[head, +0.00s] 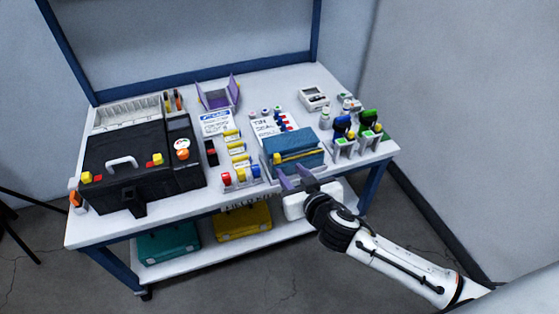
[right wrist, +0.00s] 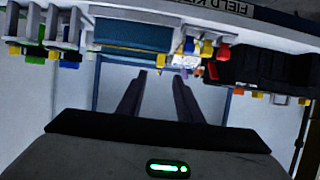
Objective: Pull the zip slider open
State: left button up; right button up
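A blue pouch (head: 292,146) with a yellow strip (head: 298,155) along its front lies at the front edge of the table, right of the middle. My left gripper is in neither view.
A black toolbox (head: 135,170) fills the table's left side. A purple open stand (head: 219,95) is at the back. Bins sit on the lower shelf.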

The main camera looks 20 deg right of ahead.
aim_at(278, 158)
jog(key=b+x, duration=0.1)
jog(key=x, duration=0.9)
jog(key=shift+s, duration=0.1)
grip_shut()
